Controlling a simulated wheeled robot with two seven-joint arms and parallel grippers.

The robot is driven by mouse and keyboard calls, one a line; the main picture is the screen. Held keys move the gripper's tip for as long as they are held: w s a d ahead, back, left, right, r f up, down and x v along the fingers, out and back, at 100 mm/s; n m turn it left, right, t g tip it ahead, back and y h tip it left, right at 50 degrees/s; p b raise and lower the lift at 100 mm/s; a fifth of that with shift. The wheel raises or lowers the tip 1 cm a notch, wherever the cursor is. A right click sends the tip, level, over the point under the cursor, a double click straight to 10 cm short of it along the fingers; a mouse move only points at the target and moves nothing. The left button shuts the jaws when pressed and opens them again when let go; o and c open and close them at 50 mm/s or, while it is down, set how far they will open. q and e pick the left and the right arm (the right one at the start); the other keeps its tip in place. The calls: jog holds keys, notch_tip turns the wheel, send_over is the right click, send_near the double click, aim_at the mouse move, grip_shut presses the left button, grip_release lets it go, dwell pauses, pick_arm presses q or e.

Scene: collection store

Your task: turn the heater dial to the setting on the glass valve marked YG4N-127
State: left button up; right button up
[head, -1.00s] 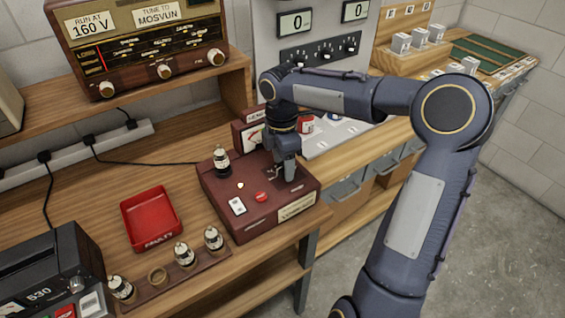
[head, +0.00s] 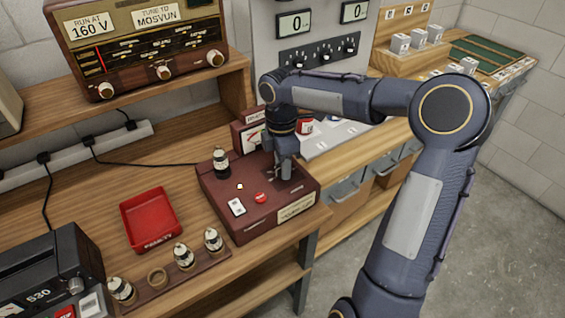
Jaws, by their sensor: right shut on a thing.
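The maroon valve tester (head: 228,206) stands on the bench with a glass valve (head: 221,162) upright in its socket; I cannot read the valve's markings. My right gripper (head: 285,177) points down at the tester's right part, shut on what seems to be the heater dial. The gripper hides the dial, so its setting cannot be read. The meter (head: 252,141) behind is partly hidden by my arm. My left gripper is out of view.
A wooden rack (head: 205,266) holds several valves and one empty ring. A red tray (head: 151,219) is left of the tester. A black device marked 530 (head: 45,270) is at lower left. A radio (head: 140,45) stands on the shelf above.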

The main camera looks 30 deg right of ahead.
jog(key=m, duration=0.4)
jog(key=shift+m+p, duration=0.3)
jog(key=shift+p, duration=0.05)
jog(key=m, duration=0.4)
jog(key=shift+m, duration=0.3)
jog(key=m, duration=0.4)
jog(key=shift+d, duration=0.1)
jog(key=m, duration=0.5)
jog(key=shift+t, duration=0.4)
jog(key=m, duration=0.4)
jog(key=shift+s+p, duration=0.1)
jog(key=shift+p, duration=0.3)
jog(key=m, duration=0.5)
jog(key=m+p, duration=0.1)
jog(key=m, duration=0.3)
jog(key=shift+m, duration=0.3)
jog(key=shift+m+p, duration=0.5)
jog(key=shift+m, duration=1.2)
